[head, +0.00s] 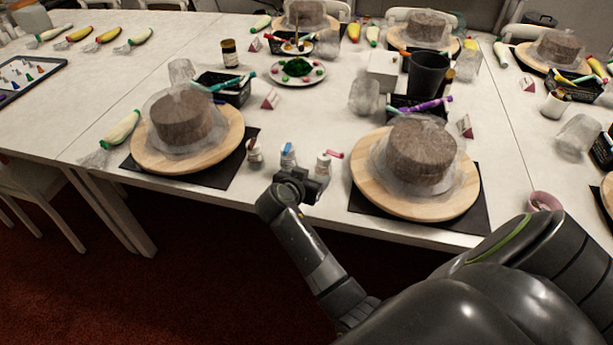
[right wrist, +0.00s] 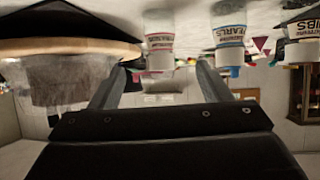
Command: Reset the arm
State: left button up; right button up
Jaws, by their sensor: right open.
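My right gripper (head: 297,178) is at the near table edge, just in front of three small white bottles. In the right wrist view its two fingers (right wrist: 161,72) stand wide apart with nothing held between them. The bottles are a left one (head: 254,151), a middle one with a blue top (head: 288,155) and a right one (head: 322,166) beside a pink-red piece. In the right wrist view, which is upside down, a red-labelled bottle (right wrist: 160,42) and a blue-labelled bottle (right wrist: 230,38) show beyond the fingertips. My left gripper is out of view.
Wrapped brown cakes on round wooden turntables stand left (head: 217,142) and right (head: 366,185) of my gripper, on black mats. Black trays (head: 236,92) of tools, a black cup (head: 427,75) and piping bags (head: 121,130) lie around. Open floor (head: 190,280) is in front of the table.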

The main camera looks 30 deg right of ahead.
jog(key=shift+n+g+y, duration=0.5)
jog(key=shift+n+y, duration=0.2)
jog(key=shift+n, duration=0.1)
jog(key=s+f, duration=0.1)
jog(key=s, duration=0.1)
jog(key=s+d+f, duration=0.1)
jog(key=s, duration=0.1)
jog(key=s+f, duration=0.1)
jog(key=s, duration=0.1)
jog(key=shift+s+d+f, duration=0.25)
jog(key=shift+s, duration=0.1)
jog(key=s+a+n+g+y, duration=0.15)
jog(key=s+n+y, duration=0.3)
jog(key=s, duration=0.85)
jog(key=s+a+n+g+y, duration=0.1)
jog(key=s+a+n+y, duration=0.3)
jog(key=s, duration=0.9)
notch_tip(320, 180, down, 23)
jog(key=w+d+h, duration=0.1)
jog(key=d, duration=0.2)
jog(key=s+a+f+g, duration=0.1)
jog(key=s+f+g, duration=0.1)
jog(key=s+f, duration=1.3)
notch_tip(320, 180, down, 2)
jog(key=shift+s+a+f+n, duration=0.2)
jog(key=shift+s+a+n, duration=0.05)
jog(key=shift+a+n, duration=0.15)
